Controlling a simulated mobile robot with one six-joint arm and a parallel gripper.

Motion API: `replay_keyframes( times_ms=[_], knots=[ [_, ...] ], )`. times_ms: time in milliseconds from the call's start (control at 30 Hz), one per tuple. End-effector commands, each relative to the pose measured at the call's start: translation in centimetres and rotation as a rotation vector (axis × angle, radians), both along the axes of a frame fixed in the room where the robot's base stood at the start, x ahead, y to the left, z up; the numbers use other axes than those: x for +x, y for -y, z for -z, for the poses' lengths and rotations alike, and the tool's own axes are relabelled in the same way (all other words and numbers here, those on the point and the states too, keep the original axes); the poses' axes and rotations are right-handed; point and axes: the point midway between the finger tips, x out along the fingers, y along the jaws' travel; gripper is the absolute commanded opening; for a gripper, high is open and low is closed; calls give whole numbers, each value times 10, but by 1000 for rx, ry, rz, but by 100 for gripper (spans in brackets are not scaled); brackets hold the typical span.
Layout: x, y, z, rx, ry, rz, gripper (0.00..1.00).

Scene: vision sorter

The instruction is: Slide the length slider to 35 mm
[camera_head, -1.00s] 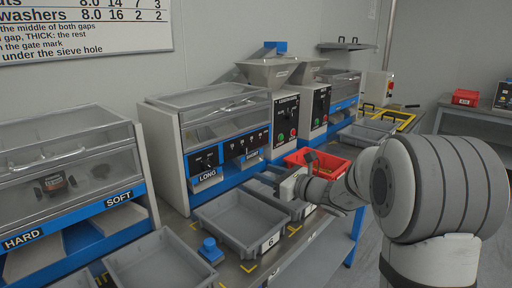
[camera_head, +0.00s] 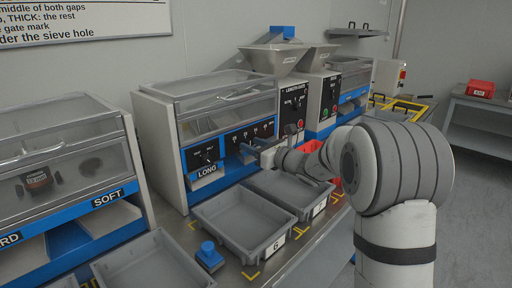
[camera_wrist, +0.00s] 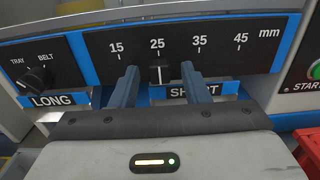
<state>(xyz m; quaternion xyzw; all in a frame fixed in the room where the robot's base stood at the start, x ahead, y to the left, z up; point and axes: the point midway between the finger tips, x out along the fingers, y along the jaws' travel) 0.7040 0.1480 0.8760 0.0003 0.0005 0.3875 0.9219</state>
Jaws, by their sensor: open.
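The length slider (camera_wrist: 159,73) is a black knob with a white line in the wrist view. It stands under the 25 mark on a black scale panel (camera_wrist: 222,45) labelled 15, 25, 35 and 45 mm. My gripper (camera_wrist: 160,78) is open, with one finger on each side of the slider and gaps between. Whether the fingertips reach to the knob's depth I cannot tell. In the head view my gripper (camera_head: 250,152) is at the front of the blue-framed length machine (camera_head: 228,134), and my arm hides part of the panel.
A TRAY/BELT knob (camera_wrist: 36,80) is left of the scale, above the LONG label (camera_wrist: 52,100). The SHORT label is partly hidden by my fingers. A green START button (camera_wrist: 315,70) is at the right. Grey bin 6 (camera_head: 274,246) stands below on the table.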

Motion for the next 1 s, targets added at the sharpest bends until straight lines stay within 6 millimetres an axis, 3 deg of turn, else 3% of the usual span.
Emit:
replay_keyframes(
  times_ms=[267,767,1000],
  knots=[
    [2,0,0,0,0,2,42],
    [2,1,0,-1,1,3,1],
    [2,1,0,-1,1,3,0]
  ],
)
